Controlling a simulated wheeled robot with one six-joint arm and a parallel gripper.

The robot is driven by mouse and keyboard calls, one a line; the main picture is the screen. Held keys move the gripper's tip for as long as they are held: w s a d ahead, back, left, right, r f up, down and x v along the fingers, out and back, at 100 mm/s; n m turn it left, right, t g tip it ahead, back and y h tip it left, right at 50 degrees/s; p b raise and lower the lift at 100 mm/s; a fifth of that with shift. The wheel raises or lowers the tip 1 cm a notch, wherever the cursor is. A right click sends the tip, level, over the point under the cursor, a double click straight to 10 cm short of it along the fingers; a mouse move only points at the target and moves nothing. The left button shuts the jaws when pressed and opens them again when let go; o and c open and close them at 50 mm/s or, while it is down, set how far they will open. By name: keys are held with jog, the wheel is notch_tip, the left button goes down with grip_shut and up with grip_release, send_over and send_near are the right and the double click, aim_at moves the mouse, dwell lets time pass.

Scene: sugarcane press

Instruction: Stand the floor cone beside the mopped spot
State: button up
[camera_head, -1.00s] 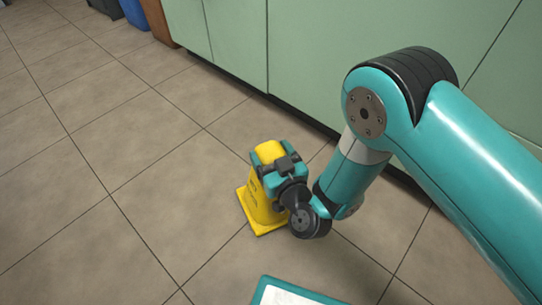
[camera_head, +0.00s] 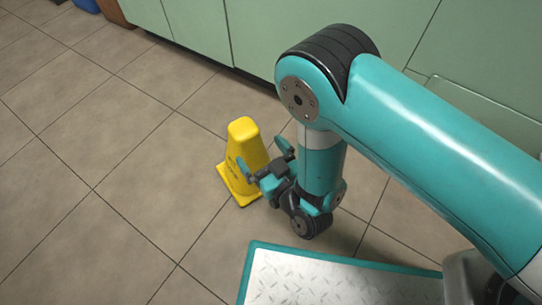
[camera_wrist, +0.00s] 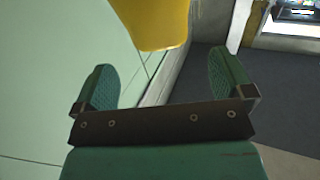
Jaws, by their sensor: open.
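The yellow floor cone (camera_head: 246,156) stands upright on the tiled floor in the head view, its square base flat on the tiles. It has dark lettering on its side. My gripper (camera_head: 261,164) is just to the right of the cone, with its fingers apart and nothing between them. In the wrist view, the cone (camera_wrist: 152,22) shows at the top edge, ahead of the open fingers of my gripper (camera_wrist: 164,82) and apart from them. I cannot make out a mopped spot on the floor.
Pale green cabinets (camera_head: 200,28) run along the back. A blue bin (camera_head: 86,5) and a brown wooden piece (camera_head: 113,10) stand at the upper left. My metal-plated base deck is at the bottom. The tiled floor (camera_head: 80,150) left of the cone is clear.

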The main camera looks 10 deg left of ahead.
jog(key=b, duration=0.2)
jog(key=s+d+b, duration=0.1)
jog(key=b, duration=0.1)
jog(key=shift+s+d+f, duration=0.1)
jog(key=shift+s+f, duration=0.05)
jog(key=shift+f, duration=0.2)
jog(key=shift+s+d+b, duration=0.1)
jog(key=shift+b, duration=0.65)
jog(key=b, duration=0.3)
jog(key=s+d+b, duration=0.1)
jog(key=b, duration=0.2)
jog(key=shift+s+d+r, duration=0.1)
jog(key=shift+d+r, duration=0.05)
jog(key=shift+r, duration=0.1)
jog(key=shift+r, duration=0.15)
